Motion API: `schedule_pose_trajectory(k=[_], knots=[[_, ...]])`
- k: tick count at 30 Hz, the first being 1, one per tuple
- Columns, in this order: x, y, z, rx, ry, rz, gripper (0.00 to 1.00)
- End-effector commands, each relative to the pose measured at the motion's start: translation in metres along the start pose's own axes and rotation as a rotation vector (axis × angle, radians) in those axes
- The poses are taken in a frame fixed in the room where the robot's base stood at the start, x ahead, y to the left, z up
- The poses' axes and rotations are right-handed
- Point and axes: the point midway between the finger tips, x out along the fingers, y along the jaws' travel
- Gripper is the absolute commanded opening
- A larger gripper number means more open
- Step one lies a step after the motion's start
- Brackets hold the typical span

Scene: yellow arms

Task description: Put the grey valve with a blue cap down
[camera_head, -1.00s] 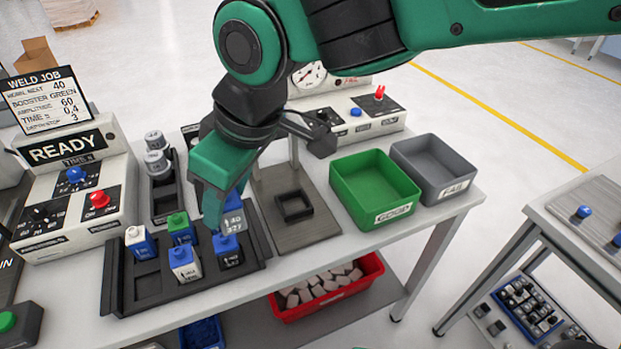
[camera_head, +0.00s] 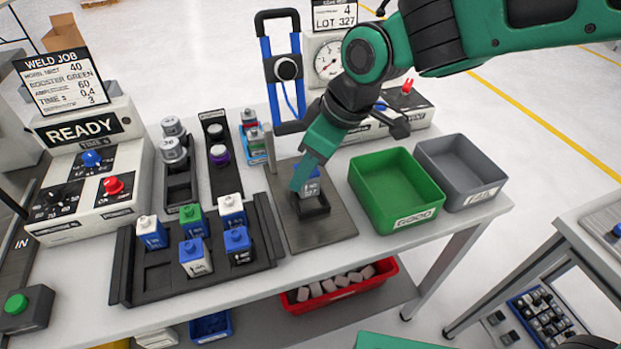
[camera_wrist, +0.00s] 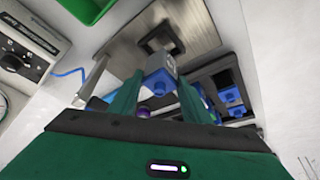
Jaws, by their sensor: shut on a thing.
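My gripper (camera_head: 304,178) is shut on the grey valve with a blue cap (camera_head: 312,187). In the wrist view the valve (camera_wrist: 161,74) is between my two fingers (camera_wrist: 158,92), its blue cap toward the camera. The valve is upright, at or just above the black square nest (camera_head: 314,208) on the grey metal plate (camera_head: 328,231). In the wrist view the nest (camera_wrist: 158,38) shows past the valve's far end. I cannot tell whether the valve touches it. My fingers hide much of the valve in the head view.
A black rack (camera_head: 130,285) with several capped valves stands left of the plate. A green GOOD bin (camera_head: 432,205) and a grey FAIL bin (camera_head: 485,188) stand to the right. A blue-framed press (camera_head: 270,75) and a gauge unit (camera_head: 330,50) stand behind.

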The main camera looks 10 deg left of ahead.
Motion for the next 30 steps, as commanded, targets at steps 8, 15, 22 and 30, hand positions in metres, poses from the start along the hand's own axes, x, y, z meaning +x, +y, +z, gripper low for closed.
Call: schedule_pose_trajectory(k=[8,15,22,30], knots=[[0.022,0.004,0.012,0.000,-0.002,-0.002,0.20],[0.039,0.004,0.018,-0.001,0.000,0.000,0.20],[0.039,0.004,0.018,-0.001,0.001,0.000,0.20],[0.041,0.004,0.018,-0.001,0.001,0.000,0.62]])
